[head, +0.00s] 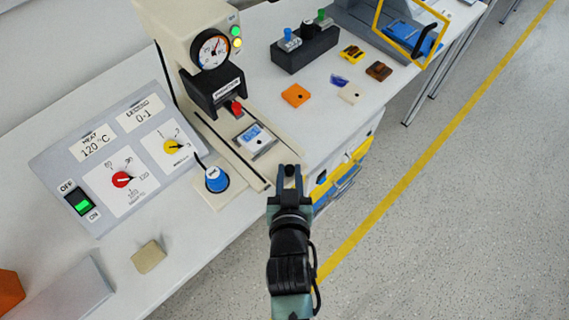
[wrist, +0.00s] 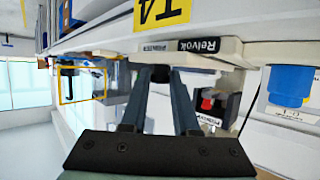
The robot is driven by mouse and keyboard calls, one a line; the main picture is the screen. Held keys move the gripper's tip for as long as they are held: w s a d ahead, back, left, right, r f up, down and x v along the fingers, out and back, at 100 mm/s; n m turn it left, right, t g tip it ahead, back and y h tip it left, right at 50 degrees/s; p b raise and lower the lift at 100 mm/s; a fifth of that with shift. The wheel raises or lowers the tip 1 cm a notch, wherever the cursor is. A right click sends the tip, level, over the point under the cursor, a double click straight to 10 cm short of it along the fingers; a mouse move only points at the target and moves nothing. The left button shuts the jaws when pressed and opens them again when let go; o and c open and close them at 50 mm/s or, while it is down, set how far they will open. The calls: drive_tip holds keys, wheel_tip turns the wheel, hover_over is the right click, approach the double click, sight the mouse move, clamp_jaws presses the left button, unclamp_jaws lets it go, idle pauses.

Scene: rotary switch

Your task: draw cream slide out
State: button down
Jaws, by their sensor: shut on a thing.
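The cream slide (head: 279,157) lies in the base of the cream press (head: 190,22), between dark rails, and carries a small white piece with a blue face (head: 255,139). My gripper (head: 290,172) is at the slide's front end, over the bench's front edge. In the wrist view the two fingers (wrist: 160,85) are closed around a dark round knob (wrist: 160,73) on a cream front face. The knob is partly hidden by the fingers. The red-tipped part of the press (head: 237,107) stands above the slide's rear.
A control panel (head: 110,150) with red and yellow dials and a lit green switch stands left. A blue knob (head: 216,179) sits left of the slide. Orange (head: 295,95) and cream pieces lie right. Free floor (head: 450,200) lies in front of the bench.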

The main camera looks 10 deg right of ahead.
drive_tip(key=shift+s+d+f, duration=0.15)
drive_tip(key=shift+d+f, duration=0.05)
drive_tip(key=c, duration=0.8)
unclamp_jaws()
drive_tip(key=shift+s, duration=0.1)
drive_tip(key=shift+o, duration=0.7)
drive_tip(key=shift+r, duration=0.1)
drive_tip(key=v, duration=1.3)
drive_tip(key=shift+r, duration=0.1)
